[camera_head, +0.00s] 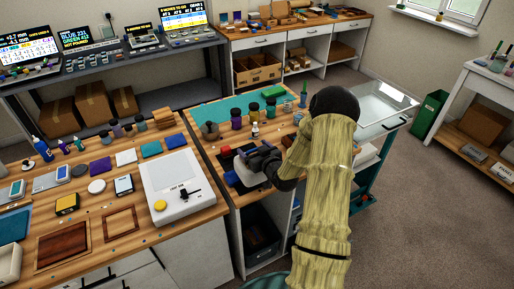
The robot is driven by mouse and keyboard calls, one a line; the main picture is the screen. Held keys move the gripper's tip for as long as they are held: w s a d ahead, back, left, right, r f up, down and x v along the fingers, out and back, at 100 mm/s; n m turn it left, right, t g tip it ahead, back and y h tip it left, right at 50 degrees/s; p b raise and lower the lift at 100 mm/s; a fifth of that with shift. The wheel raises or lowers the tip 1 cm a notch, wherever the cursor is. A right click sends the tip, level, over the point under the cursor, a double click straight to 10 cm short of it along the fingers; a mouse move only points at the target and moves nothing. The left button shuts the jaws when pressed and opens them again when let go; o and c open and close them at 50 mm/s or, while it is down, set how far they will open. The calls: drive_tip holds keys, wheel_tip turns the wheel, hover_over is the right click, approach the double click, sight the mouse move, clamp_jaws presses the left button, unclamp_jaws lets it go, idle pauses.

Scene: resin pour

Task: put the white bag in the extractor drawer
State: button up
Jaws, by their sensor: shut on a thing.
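My gripper (248,160) is over the left part of the middle wooden bench, reached by my arm in its yellow cover. It is shut on a white object (249,175), which looks like the white bag; the fingers partly hide it. I cannot tell whether the bag touches the bench top. A pale, open-topped tray (378,108) on a teal frame is at the right, beyond my arm. It looks like the extractor drawer, pulled out, and its visible inside looks empty.
Red (226,151) and blue (231,179) items lie close to the gripper. Several dark jars and a small white bottle (255,130) stand behind it. A white press-like machine (178,187) is on the left bench. A green bin (429,113) stands right of the tray.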

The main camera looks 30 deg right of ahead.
drive_tip(key=shift+a, duration=0.25)
drive_tip(key=shift+d+f+b, duration=0.2)
drive_tip(key=shift+f+b, duration=0.1)
drive_tip(key=shift+b, duration=0.15)
drive_tip(key=shift+f+b, duration=0.25)
drive_tip(key=shift+b, duration=0.05)
drive_tip(key=o, duration=1.2)
drive_tip(key=shift+d, duration=0.1)
drive_tip(key=shift+c, duration=0.2)
drive_tip(key=shift+r, duration=0.15)
drive_tip(key=shift+r+p, duration=0.45)
drive_tip(key=shift+p, duration=0.3)
drive_tip(key=s+r+b, duration=0.2)
drive_tip(key=s+b, duration=0.1)
drive_tip(key=s, duration=0.8)
drive_tip(key=shift+s+d+r, duration=0.2)
drive_tip(key=shift+s, duration=0.2)
